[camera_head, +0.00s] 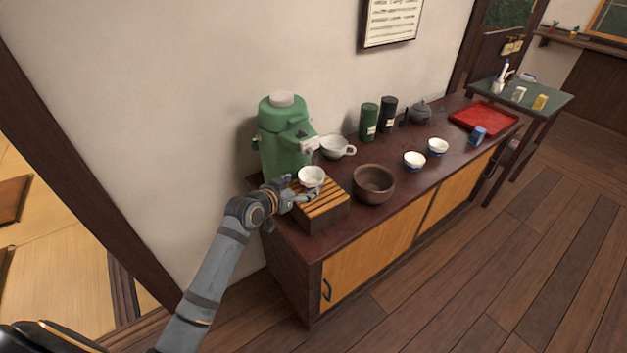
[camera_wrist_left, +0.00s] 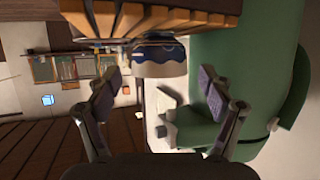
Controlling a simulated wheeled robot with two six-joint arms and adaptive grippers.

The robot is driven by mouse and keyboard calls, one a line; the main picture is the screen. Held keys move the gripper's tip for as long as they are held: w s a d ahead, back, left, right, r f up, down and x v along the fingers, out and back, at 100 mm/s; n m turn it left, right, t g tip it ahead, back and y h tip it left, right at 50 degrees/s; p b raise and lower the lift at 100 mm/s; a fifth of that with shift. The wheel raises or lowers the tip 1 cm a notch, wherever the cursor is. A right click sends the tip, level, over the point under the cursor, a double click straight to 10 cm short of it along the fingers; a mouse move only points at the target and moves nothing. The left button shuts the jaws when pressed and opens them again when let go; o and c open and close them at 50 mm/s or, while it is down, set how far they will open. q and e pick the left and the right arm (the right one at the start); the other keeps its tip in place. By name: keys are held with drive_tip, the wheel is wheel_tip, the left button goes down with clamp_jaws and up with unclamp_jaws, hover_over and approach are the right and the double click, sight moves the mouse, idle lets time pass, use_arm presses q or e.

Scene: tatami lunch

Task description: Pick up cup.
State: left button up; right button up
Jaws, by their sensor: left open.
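A small white cup (camera_head: 311,176) stands upright on the slatted wooden box (camera_head: 322,216) at the near end of the dark cabinet. In the left wrist view, which is turned upside down, the cup (camera_wrist_left: 158,66) shows a white body and a blue band by the box slats. My left gripper (camera_head: 301,193) is at the near left side of the cup, low by the box top. In the wrist view its two fingers (camera_wrist_left: 160,88) are apart, with the cup ahead in the gap between them. The gripper is open and empty. My right gripper is out of view.
A green dispenser (camera_head: 285,145) stands close behind the cup. A brown bowl (camera_head: 374,183) is right of the box, and a white handled cup (camera_head: 336,147) is behind. Two small white cups (camera_head: 414,161) (camera_head: 438,147) and a red tray (camera_head: 484,117) lie farther right.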

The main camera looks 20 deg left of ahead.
sight(317, 177)
use_arm(q)
drive_tip(key=x, duration=0.3)
drive_tip(key=shift+w+d+f, duration=0.1)
drive_tip(key=shift+w+f, duration=0.1)
drive_tip(key=shift+w+d, duration=0.1)
drive_tip(key=shift+w, duration=0.4)
drive_tip(key=x, duration=0.4)
drive_tip(key=shift+d+f, duration=0.1)
drive_tip(key=shift+f, duration=0.05)
drive_tip(key=shift+w+f, duration=0.1)
drive_tip(key=shift+w, duration=0.15)
drive_tip(key=shift+s, duration=0.15)
drive_tip(key=c, duration=1.1)
drive_tip(key=shift+c, duration=0.3)
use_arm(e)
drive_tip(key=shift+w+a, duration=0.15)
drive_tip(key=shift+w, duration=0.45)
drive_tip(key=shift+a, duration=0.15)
